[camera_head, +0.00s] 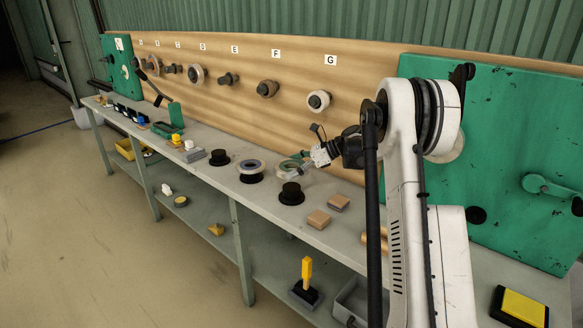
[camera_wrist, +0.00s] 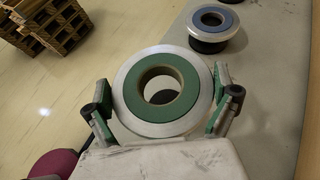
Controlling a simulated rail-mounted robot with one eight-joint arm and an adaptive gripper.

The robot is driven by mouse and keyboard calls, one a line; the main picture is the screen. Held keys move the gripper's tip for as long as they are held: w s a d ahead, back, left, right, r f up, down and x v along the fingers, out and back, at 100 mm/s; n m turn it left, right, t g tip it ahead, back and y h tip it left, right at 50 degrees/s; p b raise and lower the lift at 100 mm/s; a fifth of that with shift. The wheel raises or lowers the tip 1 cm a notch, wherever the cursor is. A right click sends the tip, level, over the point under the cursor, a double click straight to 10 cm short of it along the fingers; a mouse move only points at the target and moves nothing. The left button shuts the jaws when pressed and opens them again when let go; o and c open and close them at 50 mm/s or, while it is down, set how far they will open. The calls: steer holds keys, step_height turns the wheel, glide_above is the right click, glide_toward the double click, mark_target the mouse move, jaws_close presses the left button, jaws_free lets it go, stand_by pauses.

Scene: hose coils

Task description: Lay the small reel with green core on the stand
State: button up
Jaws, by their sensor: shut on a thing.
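The small reel with green core (camera_wrist: 138,85) has a pale outer ring and fills the middle of the wrist view. My gripper (camera_wrist: 162,110) is shut on it, with a green-padded finger at each side of the rim. In the head view, the reel (camera_head: 288,165) is at my gripper (camera_head: 302,163), above the bench and partly hidden by it. A black stand (camera_head: 291,194) with a round post is empty, nearer than the reel. Another empty black stand (camera_head: 220,158) is farther along the bench. Through the reel's hole, something dark shows below.
A reel with blue core (camera_head: 251,166) lies on a black stand between the two empty ones; it also shows in the wrist view (camera_wrist: 208,20). Tan blocks (camera_head: 319,219) lie toward the near end. The lettered wall panel (camera_head: 215,100) with pegs and coils stands behind.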

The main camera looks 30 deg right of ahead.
mark_target(293, 187)
steer(key=shift+f+b, duration=1.55)
steer(key=shift+f, duration=1)
steer(key=shift+f+b, duration=0.55)
steer(key=shift+b, duration=0.15)
stand_by(0.3)
steer(key=o, duration=1.3)
steer(key=shift+s+d, duration=0.1)
steer(key=shift+d, duration=0.05)
steer(key=p+v, duration=0.1)
steer(key=v, duration=0.6)
steer(key=shift+s+d+r, duration=0.1)
steer(key=shift+s+r, duration=0.05)
steer(key=shift+r, duration=0.05)
stand_by(0.9)
